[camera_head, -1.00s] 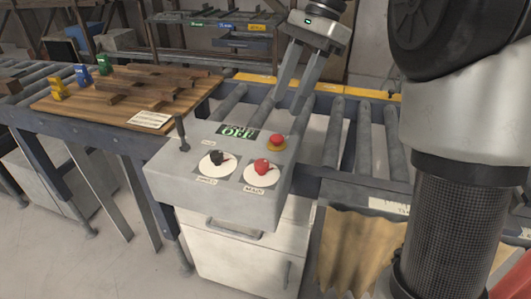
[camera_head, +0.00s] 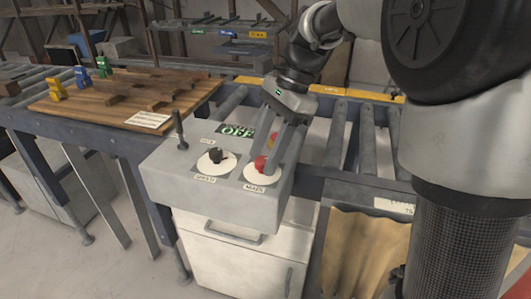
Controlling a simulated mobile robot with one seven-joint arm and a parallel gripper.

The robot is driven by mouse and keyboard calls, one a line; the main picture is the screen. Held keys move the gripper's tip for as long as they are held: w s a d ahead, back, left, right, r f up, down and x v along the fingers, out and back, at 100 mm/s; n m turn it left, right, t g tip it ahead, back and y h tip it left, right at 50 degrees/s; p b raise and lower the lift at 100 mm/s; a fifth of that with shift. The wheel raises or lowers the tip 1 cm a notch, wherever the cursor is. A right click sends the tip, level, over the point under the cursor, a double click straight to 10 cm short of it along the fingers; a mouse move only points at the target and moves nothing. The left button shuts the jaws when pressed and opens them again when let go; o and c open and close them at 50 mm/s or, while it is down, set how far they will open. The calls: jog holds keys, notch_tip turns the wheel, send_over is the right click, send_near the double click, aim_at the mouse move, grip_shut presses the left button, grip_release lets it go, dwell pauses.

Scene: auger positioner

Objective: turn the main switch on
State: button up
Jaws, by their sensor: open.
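The grey control box (camera_head: 190,196) stands in the middle on a white cabinet. Its main switch (camera_head: 260,165) is a red knob on a white round plate, labelled MAIN, at the right of the top. My gripper (camera_head: 272,163) is open and points down at the red knob, its fingers at or just above it. I cannot tell whether they touch it. The green display (camera_head: 237,131) reads OFF. The red emergency button (camera_head: 274,138) on a yellow base is partly hidden behind my fingers.
A black speed knob (camera_head: 216,155) sits left of the main switch, and a black lever (camera_head: 180,130) stands at the box's left edge. A wooden board (camera_head: 85,110) with coloured pieces lies at the left. Rollers (camera_head: 337,130) run behind the box.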

jog(key=c, duration=1)
jog(key=shift+r, duration=0.1)
